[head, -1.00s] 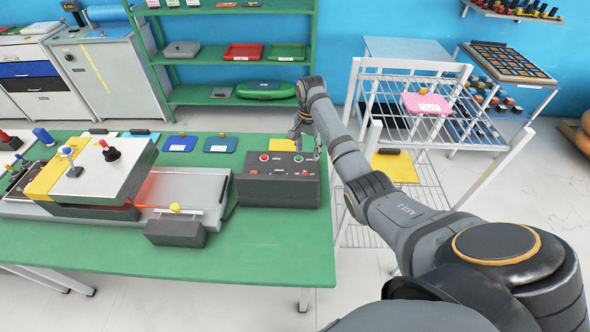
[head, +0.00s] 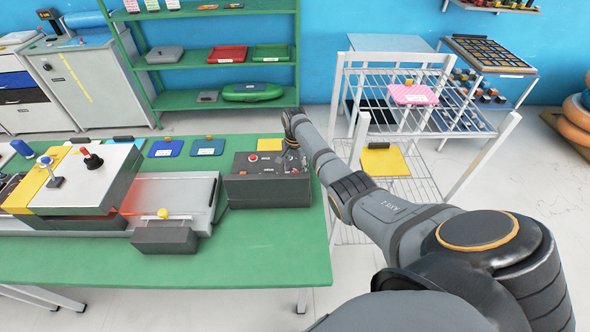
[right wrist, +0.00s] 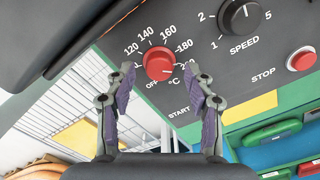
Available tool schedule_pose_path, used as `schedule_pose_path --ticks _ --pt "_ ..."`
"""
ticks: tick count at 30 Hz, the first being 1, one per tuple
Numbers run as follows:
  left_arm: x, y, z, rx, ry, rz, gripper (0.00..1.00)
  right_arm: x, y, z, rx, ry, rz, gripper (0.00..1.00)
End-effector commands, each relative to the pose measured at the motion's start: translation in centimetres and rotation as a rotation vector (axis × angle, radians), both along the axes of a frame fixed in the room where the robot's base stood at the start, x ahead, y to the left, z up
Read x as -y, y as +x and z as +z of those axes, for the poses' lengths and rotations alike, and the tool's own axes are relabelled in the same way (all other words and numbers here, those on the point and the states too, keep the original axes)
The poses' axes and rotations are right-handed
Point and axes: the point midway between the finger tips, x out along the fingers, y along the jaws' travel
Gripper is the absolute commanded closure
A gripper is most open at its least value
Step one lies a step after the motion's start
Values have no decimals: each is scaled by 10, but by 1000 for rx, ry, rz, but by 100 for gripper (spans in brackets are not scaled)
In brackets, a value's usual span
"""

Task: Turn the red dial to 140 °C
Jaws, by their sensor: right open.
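The red dial (right wrist: 159,63) is on a dark control panel, with a printed scale from OFF through 120, 140, 160 and 180 around it. I cannot read its pointer's setting clearly. My right gripper (right wrist: 160,72) is open, with one purple-padded finger on each side of the dial; I cannot tell whether they touch it. In the head view the right gripper (head: 291,160) is over the right part of the control box (head: 268,192) and hides the dial there. My left gripper is not in view.
A black speed knob (right wrist: 240,15) and a red stop button (right wrist: 301,59) are beside the dial. The box stands on a green table (head: 250,250), right of a press machine (head: 90,175). A wire rack (head: 385,130) stands right of the table.

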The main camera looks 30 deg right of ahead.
Motion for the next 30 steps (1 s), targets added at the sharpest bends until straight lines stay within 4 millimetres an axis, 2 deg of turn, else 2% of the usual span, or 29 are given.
schedule_pose_path --ticks 3,11,14,23,30 --pt "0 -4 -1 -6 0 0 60 0 0 -9 0 0 1 46" --pt "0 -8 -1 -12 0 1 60 0 0 -11 0 -1 1 46" --pt "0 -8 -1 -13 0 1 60 0 0 -11 0 -1 1 57" --pt "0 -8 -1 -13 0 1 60 0 0 -11 0 -1 1 98" --pt "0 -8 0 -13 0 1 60 0 0 -11 0 -1 17 100"
